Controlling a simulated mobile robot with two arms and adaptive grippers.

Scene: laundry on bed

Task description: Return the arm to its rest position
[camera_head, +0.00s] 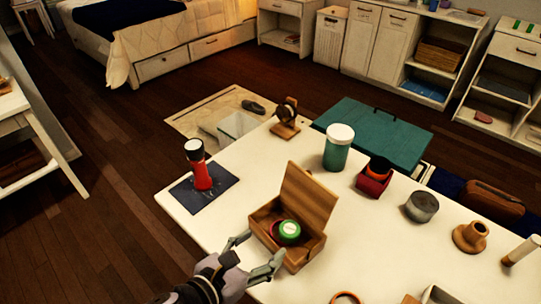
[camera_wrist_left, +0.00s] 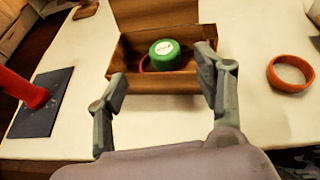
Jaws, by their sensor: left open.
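My left gripper (camera_head: 261,253) is at the front of the white table, close to the near side of an open wooden box (camera_head: 309,200). Its two fingers are spread apart with nothing between them in the left wrist view (camera_wrist_left: 160,110). A green round item (camera_wrist_left: 164,54) with a white mark on top lies inside the box, beside a pink ring (camera_wrist_left: 143,64). The box lid stands raised at the back. My right gripper does not show in either view.
A red bottle (camera_head: 201,176) stands on a dark mat (camera_head: 219,193) to the left. A teal jar (camera_head: 338,150), a red box (camera_head: 372,183), a grey tin (camera_head: 421,206) and a wooden holder (camera_head: 470,238) stand rightward. An orange ring (camera_wrist_left: 290,74) lies right of the gripper. Bare tabletop (camera_head: 373,246) shows between them.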

